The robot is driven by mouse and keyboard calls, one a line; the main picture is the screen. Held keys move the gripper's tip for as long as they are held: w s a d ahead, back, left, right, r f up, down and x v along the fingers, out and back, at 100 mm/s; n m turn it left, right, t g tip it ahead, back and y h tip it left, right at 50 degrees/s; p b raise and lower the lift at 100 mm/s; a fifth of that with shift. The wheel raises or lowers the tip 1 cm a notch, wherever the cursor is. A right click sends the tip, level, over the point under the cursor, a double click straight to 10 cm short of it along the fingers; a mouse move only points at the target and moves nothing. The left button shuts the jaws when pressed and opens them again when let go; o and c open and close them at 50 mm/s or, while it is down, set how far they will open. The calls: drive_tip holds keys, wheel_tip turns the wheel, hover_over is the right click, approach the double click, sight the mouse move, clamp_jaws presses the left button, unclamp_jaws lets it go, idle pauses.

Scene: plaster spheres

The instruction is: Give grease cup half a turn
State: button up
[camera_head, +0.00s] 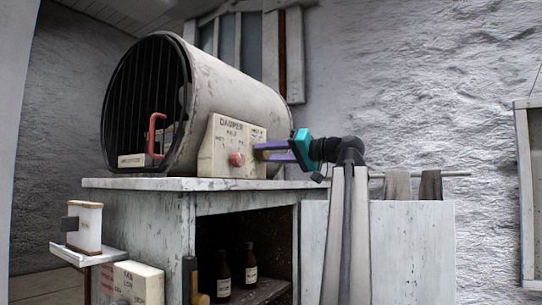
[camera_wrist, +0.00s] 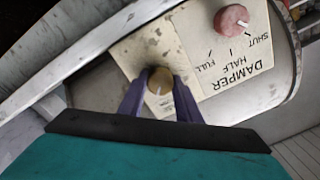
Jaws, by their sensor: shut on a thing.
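The grease cup (camera_wrist: 160,82) is a round, brass-coloured cap with a pale mark on its face. It sits on the cream panel (camera_wrist: 132,52), beside the damper lettering. My gripper (camera_wrist: 158,90) has its two purple fingers closed on either side of the cup. In the head view my gripper (camera_head: 262,151) reaches in from the right to the right part of the panel (camera_head: 216,150). There the fingers and the panel hide most of the cup.
A red damper knob (camera_wrist: 232,20) is close to the cup; it also shows in the head view (camera_head: 237,159). A big drum (camera_head: 225,93) with a red handle (camera_head: 154,136) stands behind the panel on a worn bench (camera_head: 140,184). Bottles (camera_head: 251,268) stand below.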

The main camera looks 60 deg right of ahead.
drive_tip(key=m, duration=0.3)
drive_tip(key=shift+f+m, duration=0.1)
drive_tip(key=shift+m, duration=0.3)
drive_tip(key=m+p, duration=0.1)
drive_tip(key=m, duration=0.2)
drive_tip(key=shift+m, duration=0.4)
drive_tip(key=m+p, duration=0.3)
drive_tip(key=m, duration=0.3)
drive_tip(key=shift+a+m+h+p, duration=0.1)
drive_tip(key=shift+m+h+p, duration=0.2)
drive_tip(key=shift+h+p, duration=0.1)
drive_tip(key=m+p, duration=0.3)
drive_tip(key=m, duration=0.3)
drive_tip(key=shift+m, duration=0.3)
drive_tip(key=m+p, duration=0.1)
drive_tip(key=m, duration=0.2)
drive_tip(key=shift+m+h, duration=0.3)
drive_tip(key=shift+m, duration=1.5)
